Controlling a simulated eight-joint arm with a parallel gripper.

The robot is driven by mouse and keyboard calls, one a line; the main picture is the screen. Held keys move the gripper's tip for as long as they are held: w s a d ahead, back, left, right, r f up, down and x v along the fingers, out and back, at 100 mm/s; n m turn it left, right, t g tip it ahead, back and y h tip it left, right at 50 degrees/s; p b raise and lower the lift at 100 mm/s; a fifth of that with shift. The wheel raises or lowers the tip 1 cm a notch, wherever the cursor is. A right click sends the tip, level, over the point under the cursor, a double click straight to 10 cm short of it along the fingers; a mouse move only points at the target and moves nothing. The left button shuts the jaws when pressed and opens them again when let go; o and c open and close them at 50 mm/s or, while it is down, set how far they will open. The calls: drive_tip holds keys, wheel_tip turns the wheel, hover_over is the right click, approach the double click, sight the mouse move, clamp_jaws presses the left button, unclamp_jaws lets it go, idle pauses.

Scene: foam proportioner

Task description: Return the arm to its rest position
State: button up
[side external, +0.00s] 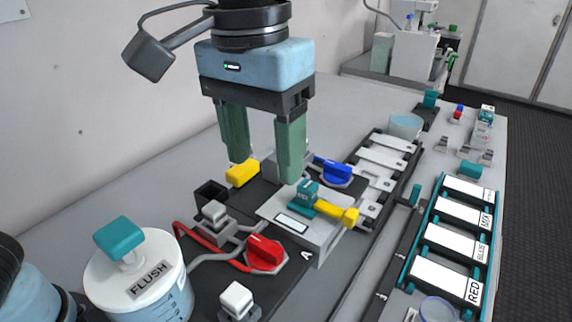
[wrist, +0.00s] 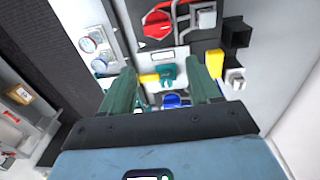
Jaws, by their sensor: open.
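My gripper (side external: 264,165) hangs fingers-down over the foam proportioner, with its two green fingers apart and nothing between them. In the side view the right finger's tip is just above and behind a teal knob (side external: 303,197) with a yellow lever on a light grey block. A yellow block (side external: 242,173) lies beneath the left finger. In the wrist view the gripper (wrist: 165,75) also shows open, with the teal knob (wrist: 167,73) seen between the fingers. I cannot tell whether a finger touches anything.
A red valve handle (side external: 265,253) and a blue one (side external: 333,171) stand close by. A white FLUSH container (side external: 138,277) is at front left. Labelled racks, including a teal one with a RED slot (side external: 446,278), line the right. The air above the bench's left back is clear.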

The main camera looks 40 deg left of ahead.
drive_tip(key=w+a+f+t, duration=0.1)
drive_tip(key=w+a, duration=0.1)
drive_tip(key=w+a+f+t+h, duration=0.1)
drive_tip(key=w+a, duration=0.1)
drive_tip(key=a, duration=0.1)
drive_tip(key=w+a+f+m+t+h, duration=0.1)
drive_tip(key=w+a, duration=0.1)
drive_tip(key=shift+a+f, duration=0.3)
drive_tip(key=shift+a, duration=0.05)
drive_tip(key=w+a+f+t+y, duration=0.1)
drive_tip(key=a+f+t, duration=0.2)
drive_tip(key=a, duration=0.4)
drive_tip(key=a+f+t, duration=0.3)
drive_tip(key=a, duration=0.3)
drive_tip(key=s+a+f+n+g+y, duration=0.1)
drive_tip(key=s+a+f+g, duration=0.1)
drive_tip(key=s+f, duration=0.2)
wheel_tip(320, 180, down, 2)
drive_tip(key=shift+s, duration=0.3)
